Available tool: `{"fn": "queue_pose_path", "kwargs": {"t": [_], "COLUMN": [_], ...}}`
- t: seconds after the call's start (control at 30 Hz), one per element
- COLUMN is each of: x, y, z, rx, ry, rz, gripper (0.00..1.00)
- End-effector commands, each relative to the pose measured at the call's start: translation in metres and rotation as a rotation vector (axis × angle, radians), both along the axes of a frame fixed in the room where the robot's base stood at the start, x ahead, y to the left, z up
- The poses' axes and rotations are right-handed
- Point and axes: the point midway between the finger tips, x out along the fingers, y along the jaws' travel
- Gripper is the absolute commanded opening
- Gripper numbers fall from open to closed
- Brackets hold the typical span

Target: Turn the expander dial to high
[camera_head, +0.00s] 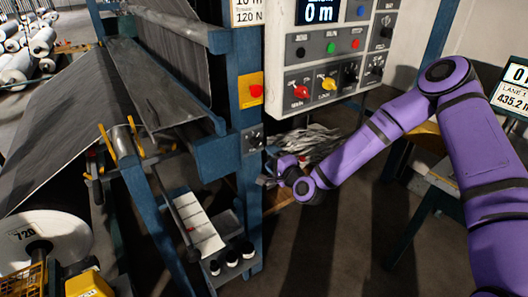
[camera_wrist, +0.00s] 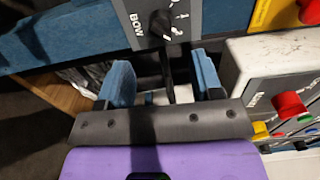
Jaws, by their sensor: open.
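A small grey plate with a black dial (camera_head: 253,139) is on the blue upright post. The dial's setting cannot be made out for sure. My gripper (camera_head: 268,178) is just right of the post and below the dial in the head view. In the wrist view my gripper (camera_wrist: 162,72) is open and empty, its two blue-padded fingers apart, with the dial beyond the tips between them and not touched.
A control panel (camera_head: 330,52) with several buttons and knobs stands to the right of the post. A red knob on a yellow plate (camera_head: 250,90) is just above the dial. A grey web machine (camera_head: 150,80) fills the left. Crumpled scrap (camera_head: 312,143) lies behind my gripper.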

Motion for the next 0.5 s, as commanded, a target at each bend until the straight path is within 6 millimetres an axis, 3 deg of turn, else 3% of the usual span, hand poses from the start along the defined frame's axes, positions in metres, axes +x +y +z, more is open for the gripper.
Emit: {"fn": "queue_pose_path", "kwargs": {"t": [0.2, 0.5], "x": [-0.016, -0.018], "y": [-0.011, -0.012], "z": [0.0, 0.0], "rx": [-0.001, -0.001], "ry": [0.0, -0.001], "rz": [-0.001, -0.001], "gripper": [0.6, 0.6]}}
